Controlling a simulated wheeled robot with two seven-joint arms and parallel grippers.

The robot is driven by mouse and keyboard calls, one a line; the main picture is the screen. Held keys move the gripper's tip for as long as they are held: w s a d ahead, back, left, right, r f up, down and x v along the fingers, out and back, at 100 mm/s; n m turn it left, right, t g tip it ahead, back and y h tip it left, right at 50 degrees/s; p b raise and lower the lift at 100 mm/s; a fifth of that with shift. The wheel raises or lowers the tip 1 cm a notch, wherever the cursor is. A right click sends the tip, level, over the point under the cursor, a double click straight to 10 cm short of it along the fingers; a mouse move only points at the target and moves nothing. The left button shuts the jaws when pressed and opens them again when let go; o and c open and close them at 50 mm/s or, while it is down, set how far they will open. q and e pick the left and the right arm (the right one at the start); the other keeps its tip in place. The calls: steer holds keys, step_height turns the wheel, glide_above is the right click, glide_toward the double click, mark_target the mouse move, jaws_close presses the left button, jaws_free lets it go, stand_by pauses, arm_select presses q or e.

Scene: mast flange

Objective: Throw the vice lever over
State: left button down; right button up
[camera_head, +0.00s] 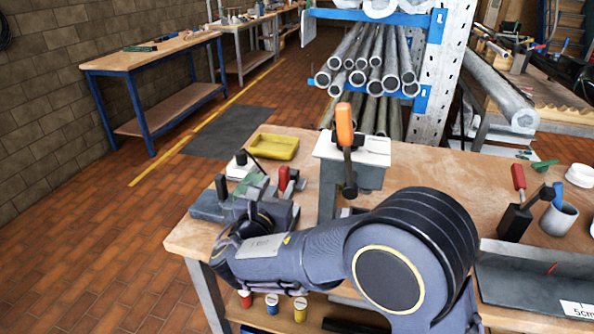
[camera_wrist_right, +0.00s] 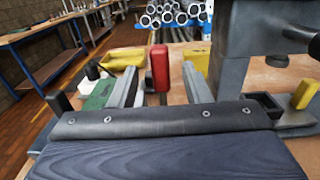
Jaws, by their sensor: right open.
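A small dark grey vice (camera_head: 207,207) sits at the left end of the workbench. A lever with a red grip (camera_head: 284,178) stands upright at it. In the right wrist view the red grip (camera_wrist_right: 160,67) shows between the two grey fingers of my right gripper (camera_wrist_right: 162,85). The fingers are open, with gaps on both sides of the lever. In the head view my right arm reaches left across the bench front and hides part of the vice and most of the gripper. My left gripper is not in view.
A grey stand with an orange-handled lever (camera_head: 345,125) rises just right of the vice. A yellow tray (camera_head: 274,146) lies behind. A red-handled tool (camera_head: 518,180), a cup (camera_head: 558,217) and a grey angle plate (camera_head: 530,282) are at right. Bare bench top (camera_head: 440,180) shows between.

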mark_target(286, 169)
steer(key=p+x, duration=0.1)
steer(key=x, duration=0.6)
steer(key=shift+w, duration=0.25)
jaws_close()
